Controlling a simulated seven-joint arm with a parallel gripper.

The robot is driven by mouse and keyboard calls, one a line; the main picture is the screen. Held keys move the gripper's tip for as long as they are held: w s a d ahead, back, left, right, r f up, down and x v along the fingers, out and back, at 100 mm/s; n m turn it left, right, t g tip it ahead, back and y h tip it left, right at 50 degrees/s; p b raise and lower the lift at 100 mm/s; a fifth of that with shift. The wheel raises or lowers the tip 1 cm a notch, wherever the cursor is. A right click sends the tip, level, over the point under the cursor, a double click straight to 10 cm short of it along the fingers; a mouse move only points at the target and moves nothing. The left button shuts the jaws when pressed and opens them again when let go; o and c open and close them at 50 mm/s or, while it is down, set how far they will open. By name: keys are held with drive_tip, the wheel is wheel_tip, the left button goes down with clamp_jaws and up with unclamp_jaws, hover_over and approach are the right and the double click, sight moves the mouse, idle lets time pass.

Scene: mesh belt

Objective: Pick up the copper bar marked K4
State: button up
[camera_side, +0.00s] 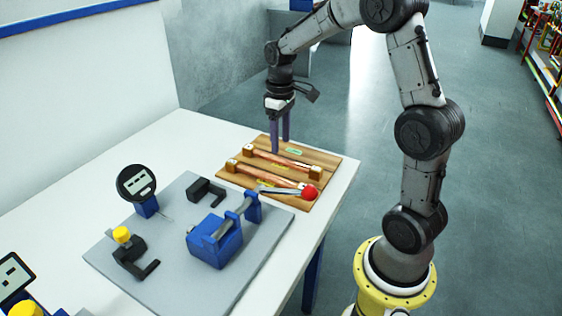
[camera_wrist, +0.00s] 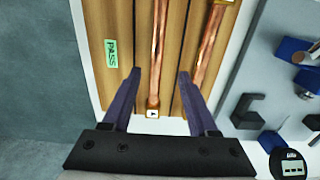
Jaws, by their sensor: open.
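Two copper bars lie side by side on a wooden board (camera_side: 325,158). The far bar (camera_side: 282,160) also shows in the wrist view (camera_wrist: 158,40), between my fingers. The near bar (camera_side: 265,179) shows to its right there (camera_wrist: 209,45). I cannot read K4 on either bar. A small dark mark shows on the pale end block (camera_wrist: 153,113) of the far bar. My gripper (camera_side: 281,146) is open and empty, pointing down over the board beside the far bar's middle in the side view. Its two purple fingers (camera_wrist: 159,73) straddle the bar's line in the wrist view.
A green PASS label (camera_wrist: 111,53) is on the board beyond the far bar. A red ball on a lever (camera_side: 309,192) overhangs the board's near corner. A blue clamp fixture (camera_side: 216,243), black brackets and a dial gauge (camera_side: 137,183) stand on a grey plate (camera_side: 195,287).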

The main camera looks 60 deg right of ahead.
sight(281, 161)
drive_tip(key=shift+w+d+f, duration=0.1)
drive_tip(key=shift+d+f, duration=0.05)
drive_tip(key=shift+f, duration=1.45)
drive_tip(key=shift+d+f, duration=0.1)
drive_tip(key=shift+f, duration=1.45)
clamp_jaws()
drive_tip(key=shift+r, duration=0.15)
